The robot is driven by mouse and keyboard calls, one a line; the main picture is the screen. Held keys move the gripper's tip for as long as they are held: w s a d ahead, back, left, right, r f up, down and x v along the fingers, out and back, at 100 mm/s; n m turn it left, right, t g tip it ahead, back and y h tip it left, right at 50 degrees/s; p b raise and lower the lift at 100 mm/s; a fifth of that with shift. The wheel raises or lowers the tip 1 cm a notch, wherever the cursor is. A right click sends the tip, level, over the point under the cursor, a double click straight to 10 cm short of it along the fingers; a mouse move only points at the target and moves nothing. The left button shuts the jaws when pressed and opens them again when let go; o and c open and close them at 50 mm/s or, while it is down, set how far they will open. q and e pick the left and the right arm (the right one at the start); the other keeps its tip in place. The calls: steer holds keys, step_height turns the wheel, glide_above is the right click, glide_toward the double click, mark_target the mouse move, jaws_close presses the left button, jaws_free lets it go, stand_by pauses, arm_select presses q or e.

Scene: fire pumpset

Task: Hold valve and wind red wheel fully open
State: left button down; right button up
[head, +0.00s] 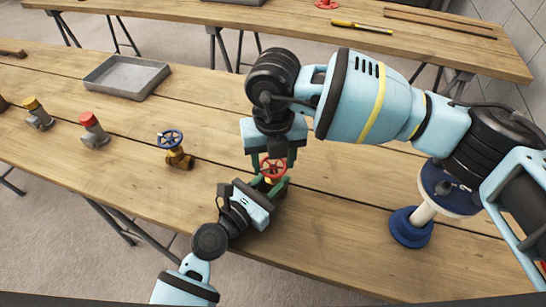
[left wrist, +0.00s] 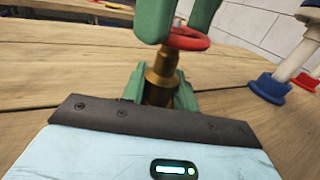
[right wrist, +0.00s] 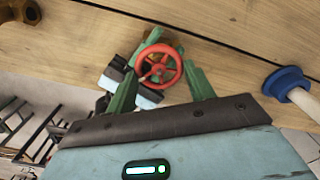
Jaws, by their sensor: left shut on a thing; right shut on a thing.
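The valve with the red wheel (head: 273,168) stands upright on the workbench, between my two grippers. My left gripper (left wrist: 160,92) is shut on its brass body (left wrist: 154,96), one green finger on each side, low near the bench. My right gripper (right wrist: 160,82) comes down from above and is shut on the red wheel, which shows as a spoked ring between its green fingers in the right wrist view (right wrist: 174,75). In the left wrist view the right fingers reach down to the wheel rim (left wrist: 190,40). The lower valve body is partly hidden by my fingers.
A blue-wheeled valve (head: 171,139) stands to the left. Red-capped (head: 94,130) and yellow-capped (head: 38,113) fittings and a grey tray (head: 127,76) lie farther left. A blue-and-white stand (head: 411,227) is at the right. A second bench (head: 280,22) stands behind.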

steer(key=n, duration=0.5)
steer(key=shift+d+n, duration=0.1)
steer(key=shift+n, duration=0.2)
arm_select(q)
steer(key=shift+f, duration=0.1)
arm_select(e)
steer(key=n, duration=0.6)
steer(key=shift+w, duration=0.15)
arm_select(q)
steer(key=shift+a, duration=0.1)
arm_select(e)
steer(key=n, duration=0.5)
steer(key=shift+w+d+r+n, duration=0.1)
steer(key=shift+n, duration=0.3)
steer(key=n, duration=0.5)
steer(key=shift+w, duration=0.1)
steer(key=n, duration=0.5)
steer(key=shift+w+n, duration=0.1)
steer(key=shift+n, duration=0.3)
steer(key=n, duration=0.5)
steer(key=shift+a, duration=0.2)
steer(key=n, duration=0.5)
steer(key=shift+a+n, duration=0.1)
steer(key=shift+n, duration=0.3)
steer(key=n, duration=0.5)
steer(key=shift+n, duration=0.3)
